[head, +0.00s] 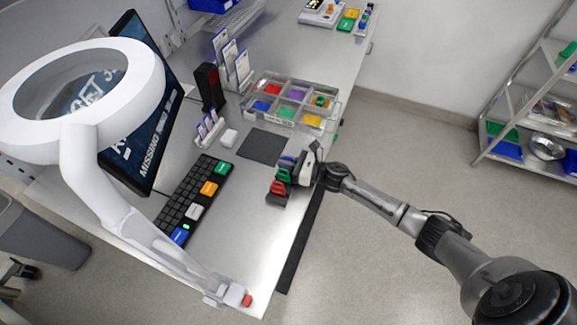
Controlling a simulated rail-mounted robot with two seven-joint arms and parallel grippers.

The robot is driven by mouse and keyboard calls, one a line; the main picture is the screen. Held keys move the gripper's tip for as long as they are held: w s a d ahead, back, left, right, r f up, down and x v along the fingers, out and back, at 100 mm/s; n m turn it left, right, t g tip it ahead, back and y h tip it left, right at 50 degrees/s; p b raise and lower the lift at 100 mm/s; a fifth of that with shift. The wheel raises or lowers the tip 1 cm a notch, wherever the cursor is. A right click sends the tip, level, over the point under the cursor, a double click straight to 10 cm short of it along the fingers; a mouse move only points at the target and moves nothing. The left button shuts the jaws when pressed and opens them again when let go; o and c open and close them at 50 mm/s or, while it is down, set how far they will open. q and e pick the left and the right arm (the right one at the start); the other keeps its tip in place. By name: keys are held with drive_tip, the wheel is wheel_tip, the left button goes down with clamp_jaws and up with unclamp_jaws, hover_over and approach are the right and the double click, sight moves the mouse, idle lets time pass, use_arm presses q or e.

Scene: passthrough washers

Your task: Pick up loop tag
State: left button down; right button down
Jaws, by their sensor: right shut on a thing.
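My right gripper (291,168) reaches in from the right, over the right edge of the table. It is at a small row of coloured loop tags in a dark holder. A green loop tag (283,176) and a red loop tag (278,188) show at the row's near side. A bluish piece (286,160) shows at the fingers. My right gripper is shut on a loop tag, but its fingers partly hide the tag and its colour is unclear. My left gripper is not in view.
A clear compartment tray (268,118) with coloured parts stands behind the gripper. A dark mat (262,146) and a keyboard (186,205) lie to the left. A white ring magnifier (146,90) overhangs the left side. The table front (235,245) is mostly bare.

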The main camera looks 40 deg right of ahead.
drive_tip(key=shift+r, duration=0.5)
wheel_tip(320, 180, up, 3)
drive_tip(key=shift+s+r, duration=0.15)
drive_tip(key=shift+r, duration=0.05)
drive_tip(key=s+d+r, duration=0.6)
drive_tip(key=s, duration=0.3)
drive_tip(key=shift+s+r, duration=0.3)
drive_tip(key=shift+d, duration=0.1)
